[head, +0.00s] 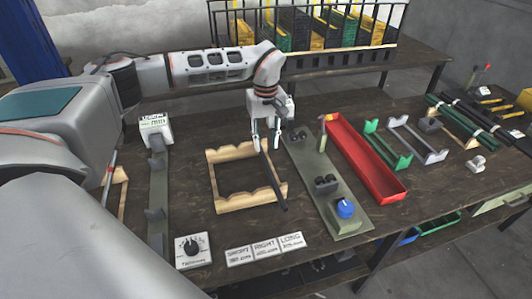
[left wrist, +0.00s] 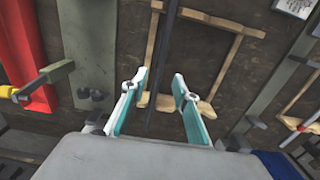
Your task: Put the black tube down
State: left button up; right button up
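The black tube (head: 274,182) lies across the right end of a wooden rack (head: 246,199), over its near and far rails. It appears to rest on both rails, but contact is hard to confirm. My left gripper (head: 265,143) is above the tube's far end, pointing down. In the left wrist view, the tube (left wrist: 174,50) runs between the two parted fingers (left wrist: 160,82), with a gap on each side. The rack (left wrist: 226,60) shows beyond the fingers. My right gripper is in neither view.
A green-grey plate with a blue knob (head: 345,208) and a red tray (head: 366,158) are right of the rack. Label plates (head: 265,247) lie in front. Several dark tubes (head: 465,118) lie far right.

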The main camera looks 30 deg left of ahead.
pick_arm(q)
notch_tip(320, 180, up, 5)
jog(key=shift+f, duration=0.15)
dwell(0.6)
